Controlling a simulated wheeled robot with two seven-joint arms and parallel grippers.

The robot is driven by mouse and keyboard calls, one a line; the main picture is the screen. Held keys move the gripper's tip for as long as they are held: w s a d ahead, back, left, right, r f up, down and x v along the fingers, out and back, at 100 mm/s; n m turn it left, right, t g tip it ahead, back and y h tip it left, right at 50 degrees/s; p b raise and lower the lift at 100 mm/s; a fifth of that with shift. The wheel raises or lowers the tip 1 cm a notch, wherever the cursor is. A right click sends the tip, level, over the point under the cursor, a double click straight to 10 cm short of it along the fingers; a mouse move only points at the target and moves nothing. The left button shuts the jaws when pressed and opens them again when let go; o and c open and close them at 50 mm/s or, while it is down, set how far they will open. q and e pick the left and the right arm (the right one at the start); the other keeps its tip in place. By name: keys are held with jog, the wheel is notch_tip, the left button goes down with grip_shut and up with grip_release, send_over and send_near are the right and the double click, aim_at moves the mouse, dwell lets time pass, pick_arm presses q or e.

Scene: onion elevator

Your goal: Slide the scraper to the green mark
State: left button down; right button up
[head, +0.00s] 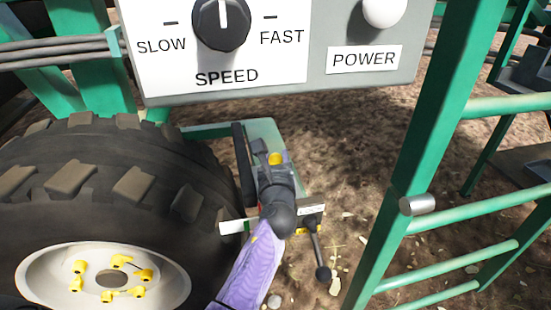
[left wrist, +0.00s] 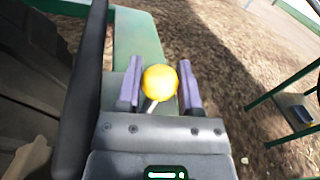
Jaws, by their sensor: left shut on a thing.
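My left gripper (head: 272,158) reaches over a green metal frame part beside the large tyre. It is shut on a yellow round knob (head: 275,158). In the left wrist view the yellow knob (left wrist: 159,82) sits between the two purple fingers on a short pale stem. The scraper itself is not clearly recognisable; my gripper and arm cover much of what lies below the knob. A white strip (head: 312,209) shows on both sides of my wrist, partly hidden. I cannot make out a separate green mark on it. My right gripper is not in view.
The large tyre (head: 110,170) is close on the left, with a black bar (head: 243,165) beside it. A control panel (head: 225,75) hangs above. A black ball-ended lever (head: 323,273) is at lower right. A green ladder (head: 420,150) stands on the right, with open ground between.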

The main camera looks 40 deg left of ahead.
pick_arm(q)
jog(key=shift+f, duration=0.1)
dwell(0.4)
jog(key=shift+s+a, duration=0.1)
jog(key=shift+s, duration=0.1)
jog(key=shift+s+a+r+p, duration=0.2)
jog(key=shift+s+a+p, duration=0.6)
jog(key=shift+s+p, duration=0.15)
jog(key=shift+s+a+f, duration=0.1)
jog(key=shift+s+a, duration=0.05)
jog(key=shift+f, duration=0.1)
jog(key=shift+c, duration=1.3)
grip_release()
